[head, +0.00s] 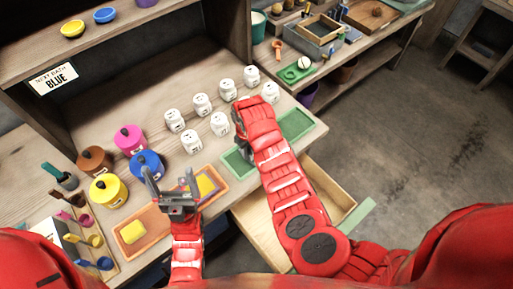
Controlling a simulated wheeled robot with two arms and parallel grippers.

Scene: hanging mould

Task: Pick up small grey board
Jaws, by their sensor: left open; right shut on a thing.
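I cannot make out a small grey board for certain in the head view. My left gripper (170,180) is open and empty, with its two dark fingers pointing up above the orange trays at the bench's front. My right gripper (238,122) is at the far end of my red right arm, beside the white jars and just beyond a green mat (238,163). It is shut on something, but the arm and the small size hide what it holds.
Several white jars (219,124) stand mid-bench. Lidded pots, such as a pink one (130,139), stand at left. An orange tray (134,246) holds a yellow block. An open drawer (330,190) juts out under the bench. A grey box (318,37) is on the back bench.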

